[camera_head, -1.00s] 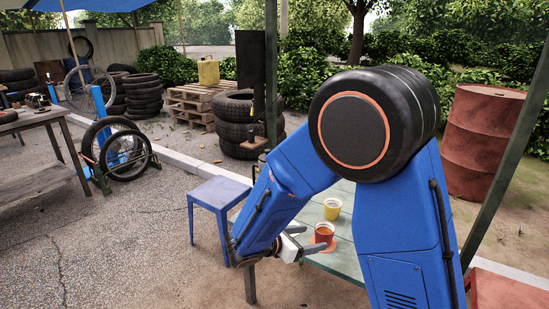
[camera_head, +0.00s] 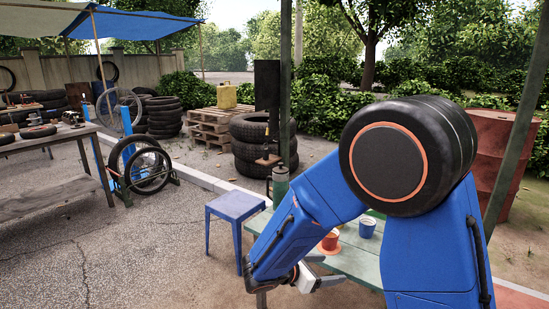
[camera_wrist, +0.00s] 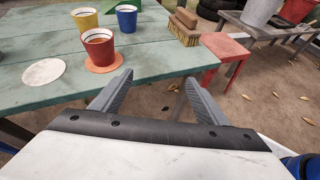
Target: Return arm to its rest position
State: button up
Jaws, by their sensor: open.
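My gripper (camera_head: 326,272) is open and empty, at the end of my bent blue arm, beside the front edge of the green plank table (camera_head: 345,262). The red cup (camera_head: 329,242) and a blue cup (camera_head: 367,228) show in the head view. My arm hides part of the table there.
On the table are a yellow cup (camera_wrist: 85,20), a blue cup (camera_wrist: 127,18), a white disc (camera_wrist: 43,72) and a brush (camera_wrist: 183,32). A blue stool (camera_head: 236,206) stands left of the table. A red stool (camera_wrist: 222,52) is at right. Open paving lies at left.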

jog(key=s+d+r+m+g+y, duration=0.2)
jog(key=s+d+r+m+g, duration=0.1)
jog(key=s+d+m, duration=0.35)
jog(key=s+d+r+m+g+y, duration=0.2)
jog(key=s+d+r+m, duration=0.25)
jog(key=s+d, duration=0.25)
jog(key=s+r+m+t+y, duration=0.1)
jog(key=s+r+m+y, duration=0.1)
jog(key=s+m, duration=0.4)
jog(key=s+r+m+t+y, duration=0.2)
jog(key=s+r+m+y, duration=0.1)
jog(key=s+m+y, duration=0.2)
jog(key=shift+s+a+r+m, duration=0.3)
jog(key=shift+s+m, duration=0.5)
jog(key=shift+s, duration=0.6)
jog(key=shift+f, duration=0.1)
